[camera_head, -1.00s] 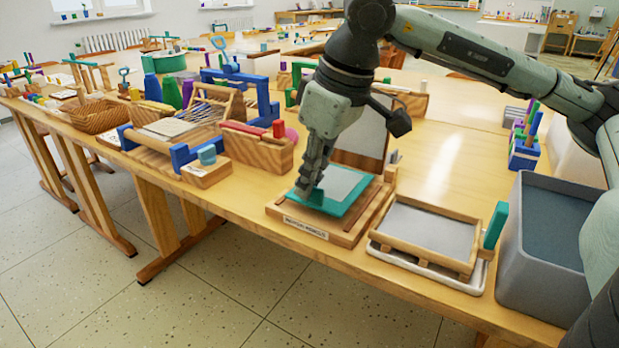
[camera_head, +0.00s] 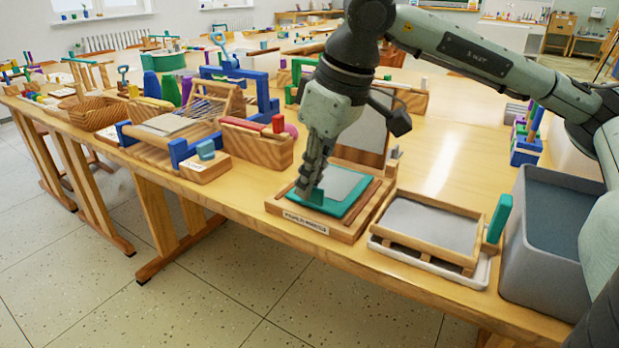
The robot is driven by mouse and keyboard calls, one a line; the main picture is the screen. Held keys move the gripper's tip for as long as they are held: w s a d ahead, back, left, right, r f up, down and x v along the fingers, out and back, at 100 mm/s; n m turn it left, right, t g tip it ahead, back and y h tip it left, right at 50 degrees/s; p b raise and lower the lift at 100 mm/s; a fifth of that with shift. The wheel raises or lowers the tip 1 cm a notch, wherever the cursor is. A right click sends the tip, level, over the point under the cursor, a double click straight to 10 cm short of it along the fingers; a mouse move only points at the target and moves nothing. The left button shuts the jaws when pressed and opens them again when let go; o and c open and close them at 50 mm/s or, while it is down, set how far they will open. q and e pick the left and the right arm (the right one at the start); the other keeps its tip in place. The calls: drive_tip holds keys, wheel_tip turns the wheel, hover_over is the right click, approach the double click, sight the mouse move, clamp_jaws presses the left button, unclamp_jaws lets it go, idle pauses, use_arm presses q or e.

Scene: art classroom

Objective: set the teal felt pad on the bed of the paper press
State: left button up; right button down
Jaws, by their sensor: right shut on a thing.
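A flat teal piece (camera_head: 352,206), likely the felt pad, has a grey rectangle on its middle. It lies on, or just above, a labelled wooden base (camera_head: 345,234) at the front of the table. My right gripper (camera_head: 311,194) reaches down from above. It is shut at the piece's left corner, on a small upright teal part. A low wooden stand with blue frame parts (camera_head: 178,152) and a pale flat top stands to the left. It may be the paper press; I cannot tell for sure. My left gripper is not in view.
A wooden-framed grey screen (camera_head: 428,227) on a white tray and a grey tub (camera_head: 545,275) stand to the right. A wooden box with a red bar (camera_head: 257,147) and a wooden block (camera_head: 205,166) with a teal piece on top lie left of my gripper.

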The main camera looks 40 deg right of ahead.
drive_tip(key=c, duration=1.6)
unclamp_jaws()
drive_tip(key=v, duration=1.2)
